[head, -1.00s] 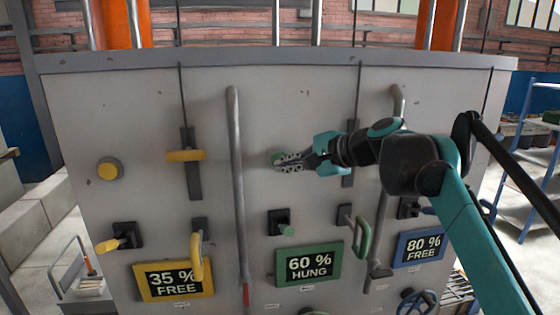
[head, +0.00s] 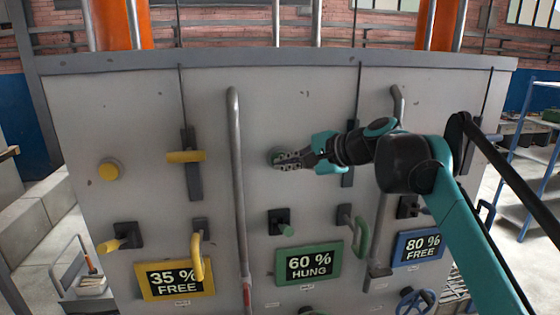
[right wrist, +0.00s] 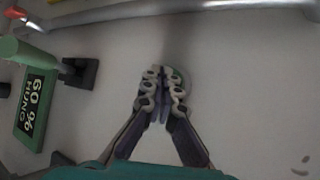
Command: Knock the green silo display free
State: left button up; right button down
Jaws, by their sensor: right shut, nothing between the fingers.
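The green display (head: 309,262) on the grey panel reads "60 % HUNG" and also shows at the left of the right wrist view (right wrist: 36,108). A round green button (head: 277,155) sits above it on the panel, mostly hidden by my gripper; its edge shows past the fingertips in the right wrist view (right wrist: 182,78). My right gripper (head: 280,160) is shut and empty, its fingertips at the button, seemingly touching it. In the right wrist view the closed fingertips (right wrist: 163,90) cover most of the button. My left gripper is not in view.
A green lever (head: 282,225) and a green handle (head: 361,238) are beside the green display. A vertical grey pipe (head: 238,180) stands left of the button. The yellow display (head: 174,279) reads "35 % FREE"; the blue one (head: 419,246) reads "80 % FREE". A blue shelf (head: 535,165) stands at the right.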

jog(key=shift+w, duration=0.3)
dwell(0.4)
jog(key=shift+s, duration=0.15)
jog(key=shift+s+d, duration=0.15)
jog(key=shift+s, duration=0.55)
jog(key=s, duration=0.3)
jog(key=s+d, duration=0.1)
jog(key=s, duration=0.1)
dwell(0.4)
dwell(0.5)
